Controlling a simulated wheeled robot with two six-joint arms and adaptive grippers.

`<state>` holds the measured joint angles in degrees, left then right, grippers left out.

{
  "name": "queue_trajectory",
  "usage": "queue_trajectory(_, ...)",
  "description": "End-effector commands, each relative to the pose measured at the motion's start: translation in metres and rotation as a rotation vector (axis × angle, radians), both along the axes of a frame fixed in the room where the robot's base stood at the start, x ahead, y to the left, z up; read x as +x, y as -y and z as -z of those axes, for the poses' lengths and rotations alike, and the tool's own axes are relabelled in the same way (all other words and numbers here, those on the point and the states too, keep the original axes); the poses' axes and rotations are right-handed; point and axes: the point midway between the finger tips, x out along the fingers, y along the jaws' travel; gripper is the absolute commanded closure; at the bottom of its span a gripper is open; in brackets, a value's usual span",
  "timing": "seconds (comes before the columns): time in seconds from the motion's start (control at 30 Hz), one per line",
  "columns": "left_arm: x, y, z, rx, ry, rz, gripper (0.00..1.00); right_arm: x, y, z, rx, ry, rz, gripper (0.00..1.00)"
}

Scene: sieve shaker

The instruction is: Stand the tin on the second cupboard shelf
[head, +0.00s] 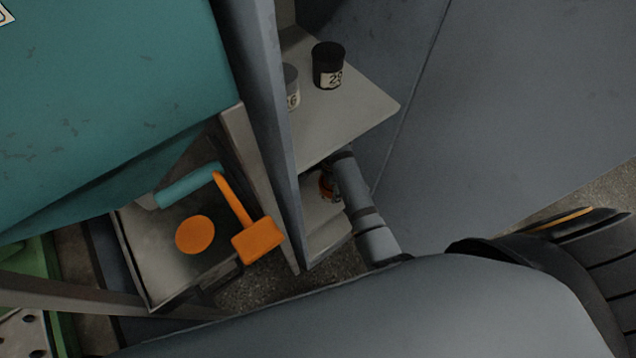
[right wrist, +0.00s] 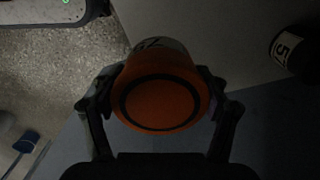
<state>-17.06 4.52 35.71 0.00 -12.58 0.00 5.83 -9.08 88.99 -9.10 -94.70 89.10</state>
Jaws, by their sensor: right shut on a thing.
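The tin (right wrist: 162,92) has an orange lid with a dark ring and a pale label. It fills the middle of the right wrist view, between the two fingers of my right gripper (right wrist: 158,84), which is shut on it. In the head view my right gripper (head: 331,181) reaches into the cupboard below a pale shelf (head: 350,113). Whether the tin touches a shelf is not clear. My left gripper is out of view.
A black tin (head: 327,66) and a grey tin (head: 291,86) stand on the pale shelf. A dark labelled tin (right wrist: 292,50) is at right in the wrist view. The cupboard's side panel (head: 276,130) is left of my arm. An orange mallet (head: 257,241) lies outside.

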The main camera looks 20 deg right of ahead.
Motion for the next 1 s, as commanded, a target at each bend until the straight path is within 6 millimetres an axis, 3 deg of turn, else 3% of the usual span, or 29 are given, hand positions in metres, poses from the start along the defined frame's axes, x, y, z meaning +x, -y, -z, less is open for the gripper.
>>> queue_trajectory(0.27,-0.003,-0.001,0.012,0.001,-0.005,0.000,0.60,0.058,-0.021,0.000,0.002,0.003,-0.002,0.60)
queue_trajectory(0.4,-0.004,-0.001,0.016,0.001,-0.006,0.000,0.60,0.055,-0.020,0.023,0.000,-0.003,0.000,0.60)
queue_trajectory(0.67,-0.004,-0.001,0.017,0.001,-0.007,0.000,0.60,0.055,-0.020,0.033,0.000,0.000,0.000,0.60)
queue_trajectory(0.83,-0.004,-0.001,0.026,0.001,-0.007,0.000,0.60,0.055,-0.020,0.062,0.000,-0.002,0.000,0.60)
queue_trajectory(1.0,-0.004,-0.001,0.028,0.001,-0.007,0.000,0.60,0.059,-0.021,0.071,0.001,0.000,0.000,0.60)
